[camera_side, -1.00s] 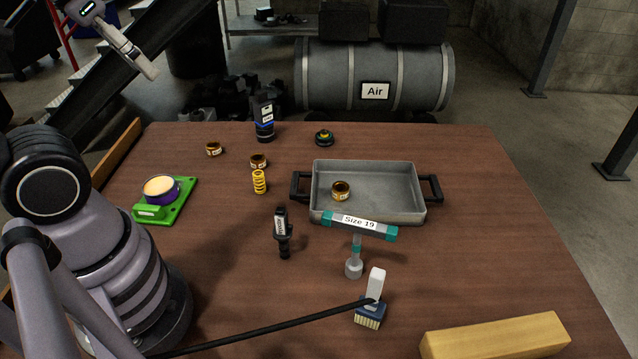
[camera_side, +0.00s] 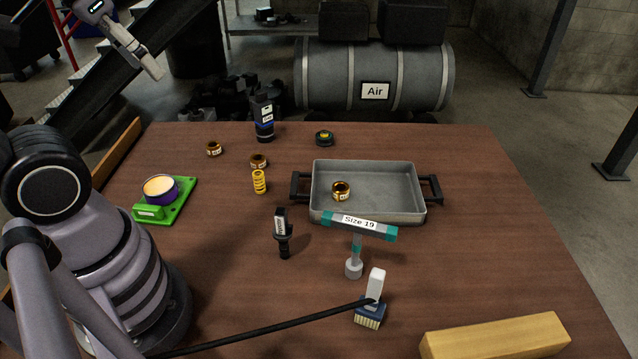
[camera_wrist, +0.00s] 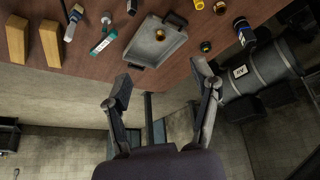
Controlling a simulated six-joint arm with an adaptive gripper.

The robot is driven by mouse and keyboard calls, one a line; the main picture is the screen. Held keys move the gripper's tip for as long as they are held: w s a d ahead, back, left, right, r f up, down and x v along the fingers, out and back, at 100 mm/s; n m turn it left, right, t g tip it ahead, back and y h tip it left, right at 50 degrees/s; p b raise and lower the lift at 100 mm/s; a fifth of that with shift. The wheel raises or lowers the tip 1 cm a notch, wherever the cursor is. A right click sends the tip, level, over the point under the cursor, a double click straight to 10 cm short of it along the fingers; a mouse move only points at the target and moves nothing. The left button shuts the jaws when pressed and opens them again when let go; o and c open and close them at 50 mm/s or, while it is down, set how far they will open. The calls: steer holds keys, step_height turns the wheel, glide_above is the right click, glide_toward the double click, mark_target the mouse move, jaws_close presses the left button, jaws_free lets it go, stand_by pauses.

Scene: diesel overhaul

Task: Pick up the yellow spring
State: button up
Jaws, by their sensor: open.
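The yellow spring (camera_side: 259,182) stands upright on the wooden table in the side view, left of the grey tray and just in front of a brass ring (camera_side: 258,161). In the wrist view the spring (camera_wrist: 199,4) shows only as a small yellow piece at the top edge. My gripper (camera_wrist: 161,80) is open and empty in the wrist view, its two fingers wide apart. It is well away from the spring. In the side view, only part of my arm's end shows, high at the top left, clear of the table.
A grey tray (camera_side: 408,213) holds a brass ring (camera_side: 341,191). A green fixture (camera_side: 182,205) is left of the spring. A dark bottle (camera_side: 264,118) stands behind.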

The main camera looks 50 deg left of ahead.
steer(key=w+a+f+n+g+h, duration=0.3)
steer(key=w+a+f+n+h, duration=0.1)
steer(key=w+f+n+h, duration=0.3)
steer(key=w+a+f+n+g+h, duration=0.2)
steer(key=w+a+f+n+h, duration=0.2)
steer(key=w+f+n, duration=0.4)
steer(key=w+a+f+n+t+h, duration=0.1)
steer(key=a+f+n+t+h, duration=0.1)
steer(key=a+f+n+t, duration=0.4)
steer(key=w+a+f+n+t+h, duration=0.2)
steer(key=a+f+n+t, duration=0.15)
steer(key=f, duration=0.55)
glide_toward(259, 176)
steer(key=shift+w+d+f+t, duration=0.2)
steer(key=shift+w+d+f, duration=0.05)
steer(key=shift+w, duration=0.2)
steer(key=shift+w+d+f+t, duration=0.2)
steer(key=shift+w+d, duration=0.1)
steer(key=shift+w, duration=0.1)
steer(key=shift+w+d+f, duration=0.15)
steer(key=shift+f, duration=0.1)
steer(key=x, duration=0.7)
steer(key=shift+d, duration=0.1)
jaws_close()
